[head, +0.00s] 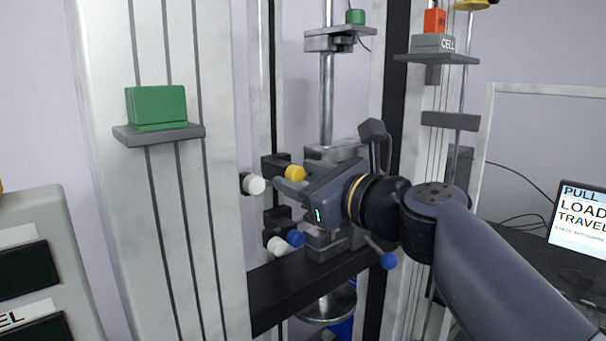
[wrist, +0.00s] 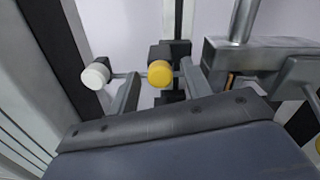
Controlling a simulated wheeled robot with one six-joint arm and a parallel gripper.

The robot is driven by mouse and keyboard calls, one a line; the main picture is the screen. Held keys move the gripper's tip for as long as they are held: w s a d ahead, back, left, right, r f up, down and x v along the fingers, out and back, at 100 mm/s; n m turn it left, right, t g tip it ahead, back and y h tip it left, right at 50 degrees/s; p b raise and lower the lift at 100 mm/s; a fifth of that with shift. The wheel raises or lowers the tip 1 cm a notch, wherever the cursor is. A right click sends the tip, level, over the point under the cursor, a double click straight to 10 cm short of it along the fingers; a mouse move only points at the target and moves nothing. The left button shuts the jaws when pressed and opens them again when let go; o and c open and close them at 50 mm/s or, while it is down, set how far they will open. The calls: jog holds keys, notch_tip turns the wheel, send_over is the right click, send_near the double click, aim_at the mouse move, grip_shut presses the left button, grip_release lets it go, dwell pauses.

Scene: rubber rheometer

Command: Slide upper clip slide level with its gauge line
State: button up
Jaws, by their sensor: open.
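The upper clip slide shows as a black block (head: 274,163) on a vertical rail, with a yellow knob (head: 295,173) standing out from it. In the wrist view the yellow knob (wrist: 160,74) sits between the two fingers of my gripper (wrist: 158,84), with the black block (wrist: 172,50) behind it. My gripper (head: 290,182) is open around the knob, and gaps show on both sides. A white knob (head: 253,184) sits left of it, outside the fingers in the wrist view (wrist: 95,76). I cannot make out the gauge line in either view.
Below is a lower black clip block (head: 278,217) with a blue knob (head: 295,238) and a white knob (head: 277,245). Grey grip blocks and a steel rod (head: 326,105) stand close behind my gripper. A green block (head: 156,106) rests on a left bracket.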

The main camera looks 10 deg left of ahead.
grip_shut()
dwell(0.5)
